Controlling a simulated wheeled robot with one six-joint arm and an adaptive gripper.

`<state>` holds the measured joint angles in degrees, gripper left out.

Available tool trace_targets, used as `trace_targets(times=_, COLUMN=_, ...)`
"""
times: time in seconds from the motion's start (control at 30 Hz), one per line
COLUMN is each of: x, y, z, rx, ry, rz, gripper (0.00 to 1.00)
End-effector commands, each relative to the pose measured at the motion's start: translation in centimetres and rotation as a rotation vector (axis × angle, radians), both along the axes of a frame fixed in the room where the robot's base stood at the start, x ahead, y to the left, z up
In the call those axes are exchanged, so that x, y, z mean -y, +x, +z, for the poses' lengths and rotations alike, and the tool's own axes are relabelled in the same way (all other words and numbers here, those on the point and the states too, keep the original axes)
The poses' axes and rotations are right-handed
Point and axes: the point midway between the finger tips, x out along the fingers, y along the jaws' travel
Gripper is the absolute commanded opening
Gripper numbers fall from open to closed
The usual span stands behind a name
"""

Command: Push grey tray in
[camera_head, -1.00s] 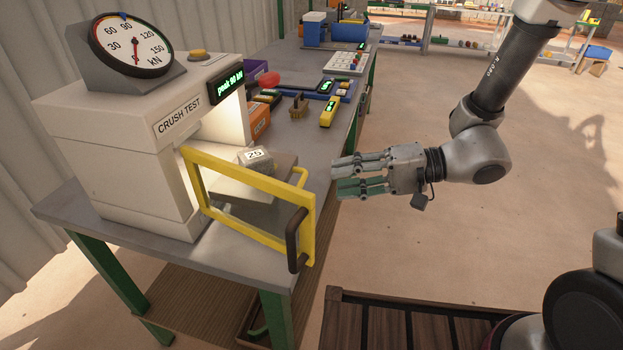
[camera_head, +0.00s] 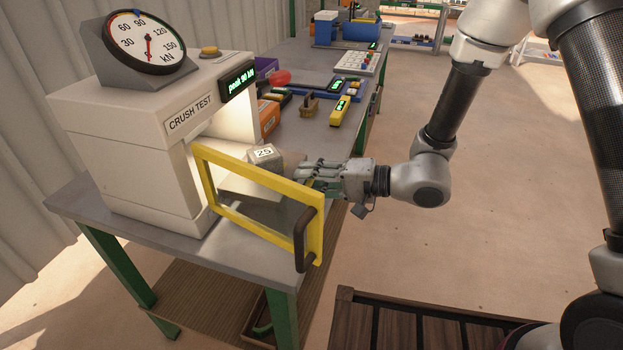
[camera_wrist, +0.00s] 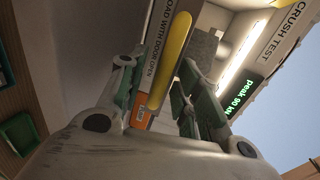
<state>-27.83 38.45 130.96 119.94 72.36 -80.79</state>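The grey tray (camera_head: 240,188) sticks out of the lit opening of the crush-test press (camera_head: 150,145). A grey block marked 25 (camera_head: 264,154) sits on it. The press's yellow-framed door (camera_head: 262,222) stands open in front of the tray, hiding part of it. My gripper (camera_head: 303,176) is at the tray's outer end, just behind the door frame, so its fingertips are partly hidden. In the wrist view my fingers (camera_wrist: 158,85) are apart, on both sides of a yellow bar (camera_wrist: 172,58) beside a label strip. I cannot tell whether they touch it.
The door's dark handle (camera_head: 304,238) is close below my gripper. A yellow device (camera_head: 340,111), a brush (camera_head: 310,106) and an orange box (camera_head: 268,117) stand farther along the bench. The floor to the right is open.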

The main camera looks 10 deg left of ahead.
Motion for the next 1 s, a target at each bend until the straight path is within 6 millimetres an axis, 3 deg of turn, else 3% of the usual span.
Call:
trace_targets(times=0.13, x=0.0, y=0.0, z=0.0, rx=0.000, ry=0.000, rz=0.000, gripper=0.34)
trace_targets(times=0.33, x=0.0, y=0.0, z=0.0, rx=0.000, ry=0.000, rz=0.000, gripper=0.00)
trace_targets(times=0.73, x=-0.8, y=0.0, z=0.0, rx=0.000, ry=-0.001, rz=0.002, gripper=0.00)
trace_targets(times=1.0, x=-5.6, y=0.3, z=0.0, rx=0.002, ry=0.001, rz=0.005, gripper=0.00)
